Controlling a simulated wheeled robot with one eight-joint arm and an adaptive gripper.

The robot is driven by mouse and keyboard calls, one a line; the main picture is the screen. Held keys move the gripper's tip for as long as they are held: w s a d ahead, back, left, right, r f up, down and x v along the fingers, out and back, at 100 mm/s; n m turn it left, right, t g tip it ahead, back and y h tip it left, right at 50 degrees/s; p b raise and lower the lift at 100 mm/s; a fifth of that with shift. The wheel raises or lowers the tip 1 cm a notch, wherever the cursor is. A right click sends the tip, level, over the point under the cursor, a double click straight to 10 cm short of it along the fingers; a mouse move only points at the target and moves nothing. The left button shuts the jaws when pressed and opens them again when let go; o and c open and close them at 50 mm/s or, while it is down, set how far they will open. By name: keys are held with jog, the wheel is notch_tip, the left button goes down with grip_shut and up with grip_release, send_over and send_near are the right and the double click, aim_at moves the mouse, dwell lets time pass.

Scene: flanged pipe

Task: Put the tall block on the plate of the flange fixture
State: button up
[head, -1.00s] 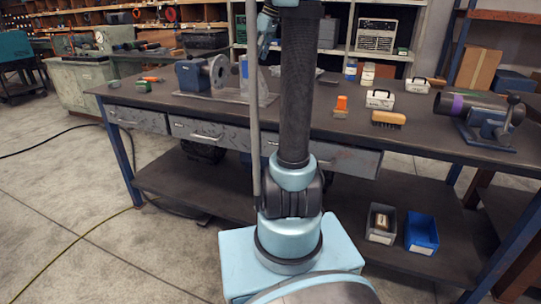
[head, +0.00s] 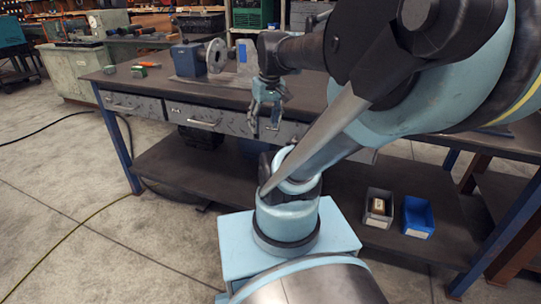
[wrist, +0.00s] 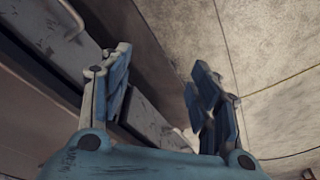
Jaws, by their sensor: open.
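The flange fixture (head: 190,58) stands on the left part of the workbench, a blue body with a round grey flange disc. Its flat grey plate (head: 196,84) lies under it on the bench top. An upright grey-blue piece (head: 242,52) stands right of the disc, partly hidden by my arm; I cannot tell whether it is the tall block. My gripper (head: 265,118) is open and points down in front of the bench's front edge, right of the fixture. The wrist view shows its two fingers apart with nothing between them (wrist: 160,105).
My arm hides the middle and right of the bench top. The drawer fronts (head: 200,116) are close behind the gripper. A green item (head: 138,71) and an orange-handled tool (head: 149,64) lie at the bench's left. A grey bin (head: 378,208) and a blue bin (head: 418,217) sit on the lower shelf.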

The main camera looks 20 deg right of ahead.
jog(key=s+f+m, duration=0.2)
jog(key=s+f, duration=0.5)
jog(key=f, duration=0.2)
jog(key=shift+d+h, duration=0.25)
jog(key=shift+h, duration=0.05)
